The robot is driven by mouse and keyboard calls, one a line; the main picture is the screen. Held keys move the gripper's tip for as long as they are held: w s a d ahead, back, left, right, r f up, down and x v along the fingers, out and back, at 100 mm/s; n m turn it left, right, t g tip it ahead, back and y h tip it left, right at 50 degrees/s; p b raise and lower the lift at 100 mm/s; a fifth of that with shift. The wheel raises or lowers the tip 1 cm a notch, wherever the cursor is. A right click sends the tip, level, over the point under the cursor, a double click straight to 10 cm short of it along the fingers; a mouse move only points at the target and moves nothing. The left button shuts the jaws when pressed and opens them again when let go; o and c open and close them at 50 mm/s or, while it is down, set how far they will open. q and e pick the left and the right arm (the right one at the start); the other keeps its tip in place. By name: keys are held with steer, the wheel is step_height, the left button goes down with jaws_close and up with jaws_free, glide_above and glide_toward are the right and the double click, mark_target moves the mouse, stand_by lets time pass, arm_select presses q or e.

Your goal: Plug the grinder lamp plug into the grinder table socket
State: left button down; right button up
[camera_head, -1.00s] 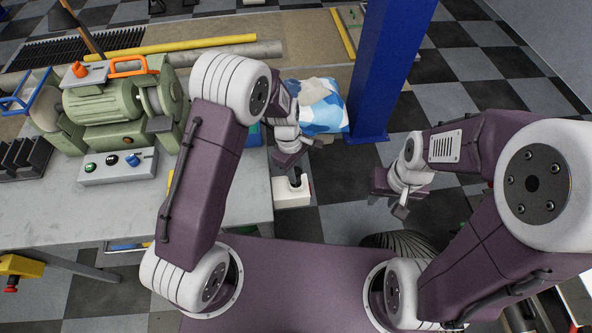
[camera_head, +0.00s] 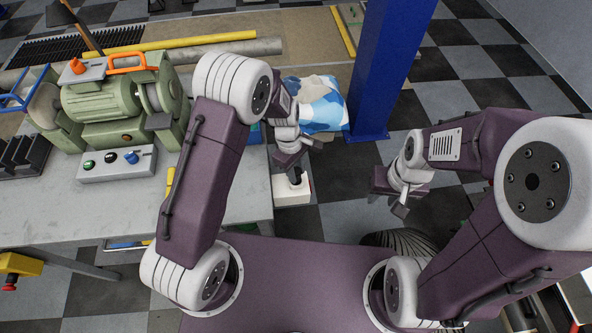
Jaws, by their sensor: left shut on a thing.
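The grinder table socket is a white box (camera_head: 290,195) at the right edge of the workbench (camera_head: 225,205). My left gripper (camera_head: 294,165) is directly above it, pointing down. A small dark piece, which looks like the lamp plug (camera_head: 296,178), shows between the gripper and the top of the white box. The gripper is shut on it. I cannot tell whether the plug is in the socket or just above it. The lamp (camera_head: 76,28) stands behind the grinder. My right gripper (camera_head: 402,207) hangs over the floor at the right, apart from everything; its fingers are too small to judge.
The green bench grinder (camera_head: 105,100) and a grey control box with buttons (camera_head: 117,165) stand on the bench to the left. A blue post (camera_head: 375,70) and a blue-and-white cloth (camera_head: 318,105) are behind my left gripper. Checkered floor lies open to the right.

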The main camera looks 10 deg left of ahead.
arm_select(q)
steer(key=shift+f+b, duration=0.5)
steer(key=shift+f, duration=0.5)
steer(key=c, duration=1)
jaws_free()
steer(key=shift+c, duration=0.2)
steer(key=r, duration=0.6)
steer(key=a+r, duration=0.1)
steer(key=r, duration=0.2)
steer(key=shift+w+p, duration=0.3)
steer(key=shift+p, duration=0.05)
